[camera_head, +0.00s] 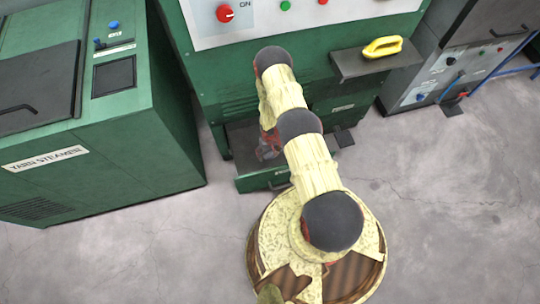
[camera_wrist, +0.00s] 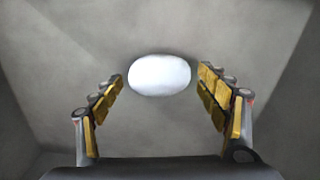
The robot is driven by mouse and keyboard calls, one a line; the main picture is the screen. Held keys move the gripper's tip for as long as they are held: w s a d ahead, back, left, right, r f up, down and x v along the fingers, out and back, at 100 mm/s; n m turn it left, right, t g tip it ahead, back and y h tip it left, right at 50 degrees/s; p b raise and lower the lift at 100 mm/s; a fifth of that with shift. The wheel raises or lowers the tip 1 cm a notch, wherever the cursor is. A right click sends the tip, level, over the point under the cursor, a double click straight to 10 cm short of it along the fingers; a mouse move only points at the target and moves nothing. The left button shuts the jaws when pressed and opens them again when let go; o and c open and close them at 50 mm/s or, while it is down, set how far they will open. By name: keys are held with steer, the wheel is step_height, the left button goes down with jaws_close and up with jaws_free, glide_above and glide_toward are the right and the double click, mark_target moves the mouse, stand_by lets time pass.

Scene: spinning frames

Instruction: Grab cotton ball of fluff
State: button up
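The cotton ball (camera_wrist: 159,76) is a smooth white oval in the wrist view, lying on a grey surface. My gripper (camera_wrist: 161,82) is open, with its yellow-padded fingers spread to the left and right of the ball. The ball shows between the fingertips, with a narrow gap on each side; how far beyond the tips it lies I cannot tell. In the head view my gripper (camera_head: 268,147) reaches down into an open green drawer (camera_head: 262,180) low on the machine. The ball is not visible there.
Sloping grey walls (camera_wrist: 40,60) surround the ball in the wrist view. A green yarn steamer (camera_head: 90,150) stands left of the drawer. A shelf (camera_head: 375,65) with a yellow handle (camera_head: 382,47) juts out above right. The concrete floor (camera_head: 450,190) at right is clear.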

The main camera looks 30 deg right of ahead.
steer(key=shift+c, duration=1.2)
steer(key=c, duration=0.8)
